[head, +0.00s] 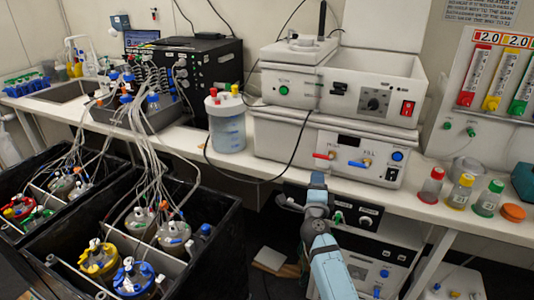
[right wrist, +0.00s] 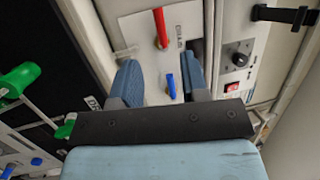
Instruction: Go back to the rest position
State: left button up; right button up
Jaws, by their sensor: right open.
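My right gripper (head: 303,193) is in front of the bench, below the lower white instrument, at the end of my light blue arm. In the right wrist view its two blue fingers (right wrist: 160,76) stand apart with nothing between them. Beyond them is a pale panel with a red lever (right wrist: 160,28) and a blue lever (right wrist: 171,86); the blue one appears between the fingers, but I see no contact. My left gripper and arm are not in view.
Black shaker tubs (head: 215,250) with several capped vessels and tubes fill the lower left. The white bench (head: 285,170) carries stacked instruments (head: 340,88), a clear jar (head: 227,130) and small capped bottles (head: 431,188). More instruments stand under the bench (head: 375,262).

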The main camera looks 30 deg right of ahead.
jog(key=s+a+f+n+t+y, duration=0.1)
jog(key=s+a+f+n+y, duration=0.4)
jog(key=a+n+y, duration=0.3)
jog(key=s+a+f+n+y, duration=0.5)
jog(key=s+a+f+n, duration=0.1)
jog(key=a+n, duration=0.35)
jog(key=s+a+f+n+g+y, duration=0.1)
jog(key=s+a+f+n+g, duration=0.3)
jog(key=s, duration=0.5)
jog(key=s+a+f+n+g+y, duration=0.1)
jog(key=s+a+f+n+g, duration=0.2)
jog(key=s+a+f+n, duration=0.45)
pick_arm(q)
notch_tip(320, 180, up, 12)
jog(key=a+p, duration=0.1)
jog(key=p, duration=1.3)
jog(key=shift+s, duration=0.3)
pick_arm(e)
jog(key=s+d+r+m, duration=0.1)
jog(key=d+r, duration=0.2)
jog(key=r, duration=1)
jog(key=shift+s+d+r+t, duration=0.25)
jog(key=shift+d+r+t, duration=0.05)
jog(key=shift+d+r, duration=0.1)
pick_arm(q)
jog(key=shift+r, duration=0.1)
